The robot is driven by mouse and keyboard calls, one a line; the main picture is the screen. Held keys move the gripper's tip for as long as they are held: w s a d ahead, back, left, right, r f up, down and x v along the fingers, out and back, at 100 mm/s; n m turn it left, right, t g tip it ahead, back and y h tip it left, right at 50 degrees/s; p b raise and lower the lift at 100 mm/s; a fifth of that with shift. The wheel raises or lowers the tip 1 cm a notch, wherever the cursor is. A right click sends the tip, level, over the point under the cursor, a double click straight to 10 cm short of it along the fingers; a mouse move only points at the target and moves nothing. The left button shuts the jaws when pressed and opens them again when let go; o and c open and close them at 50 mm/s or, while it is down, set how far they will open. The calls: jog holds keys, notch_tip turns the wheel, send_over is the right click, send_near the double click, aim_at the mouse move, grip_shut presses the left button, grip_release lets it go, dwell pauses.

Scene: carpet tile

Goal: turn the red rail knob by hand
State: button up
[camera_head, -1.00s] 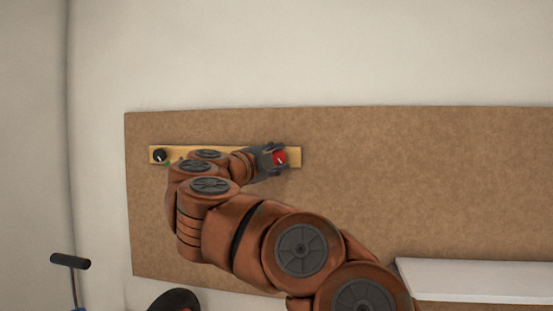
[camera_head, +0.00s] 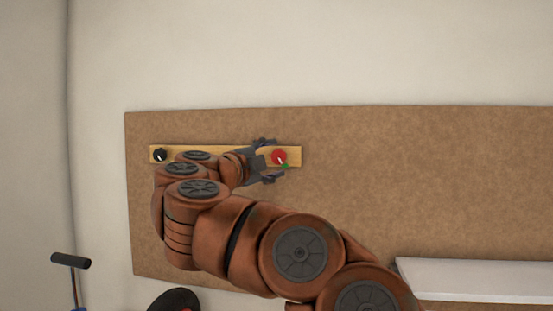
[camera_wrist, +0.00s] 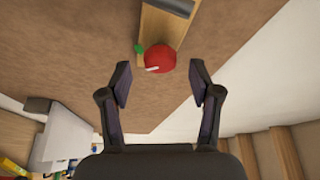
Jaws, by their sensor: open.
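The red knob (camera_head: 279,157) sits near the right end of a yellow wooden rail (camera_head: 293,151) on a brown board. It has a white pointer line and a green mark beside it at lower right. In the wrist view the red knob (camera_wrist: 160,58) lies beyond the fingertips, roughly midway between them, with the green mark (camera_wrist: 139,49) to its upper left. My gripper (camera_head: 268,160) is open and empty, just left of the knob and apart from it. It also shows in the wrist view (camera_wrist: 160,82), fingers wide apart.
A black knob (camera_head: 160,155) sits at the rail's left end. The brown board (camera_head: 420,180) is bare to the right. A white shelf (camera_head: 470,278) juts out at lower right. A black-handled tool (camera_head: 70,261) stands at lower left.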

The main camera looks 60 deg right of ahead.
jog(key=a, duration=0.9)
jog(key=shift+a+f, duration=0.3)
jog(key=shift+f, duration=0.15)
jog(key=shift+w+r, duration=0.1)
jog(key=shift+w, duration=0.05)
